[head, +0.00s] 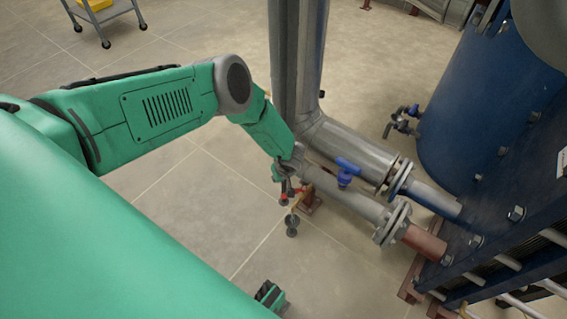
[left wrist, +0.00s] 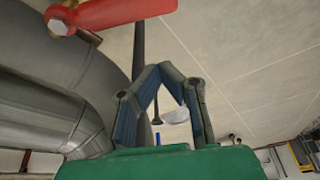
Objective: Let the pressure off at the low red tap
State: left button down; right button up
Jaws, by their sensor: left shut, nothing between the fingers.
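The low red tap (head: 297,191) is on a small drain fitting under the lower grey pipe, partly hidden by my left gripper in the head view. In the left wrist view its red lever (left wrist: 115,14) crosses the top left, with a bolt head at its end. My left gripper (head: 284,184) is beside the tap in the head view. In the left wrist view its fingers (left wrist: 160,72) meet at the tips, below and to the right of the lever, with nothing held. Whether it touches the lever I cannot tell.
A blue tap (head: 346,171) sits just right of the red one. Grey pipes (head: 350,150) run to the blue plate exchanger (head: 500,235) at right. A blue tank (head: 455,115) stands behind. A cart (head: 103,15) is far left. The floor left of the pipes is clear.

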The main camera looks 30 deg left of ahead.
pick_arm(q)
jog(key=s+d, duration=0.1)
jog(key=s+d+f+p, duration=0.1)
jog(key=d, duration=0.1)
jog(key=shift+d, duration=0.1)
pick_arm(e)
jog(key=shift+r, duration=0.25)
pick_arm(q)
jog(key=d+n+b, duration=0.1)
jog(key=b, duration=0.1)
jog(key=s+d+n+b, duration=0.1)
jog(key=b, duration=0.1)
jog(key=shift+s+f+n+g, duration=0.25)
jog(key=shift+f+n+g, duration=0.05)
jog(key=shift+n+g, duration=0.1)
jog(key=shift+s+d+r, duration=0.2)
jog(key=shift+s+d, duration=0.05)
jog(key=shift+d, duration=0.2)
pick_arm(e)
notch_tip(320, 180, down, 4)
jog(key=shift+f, duration=0.2)
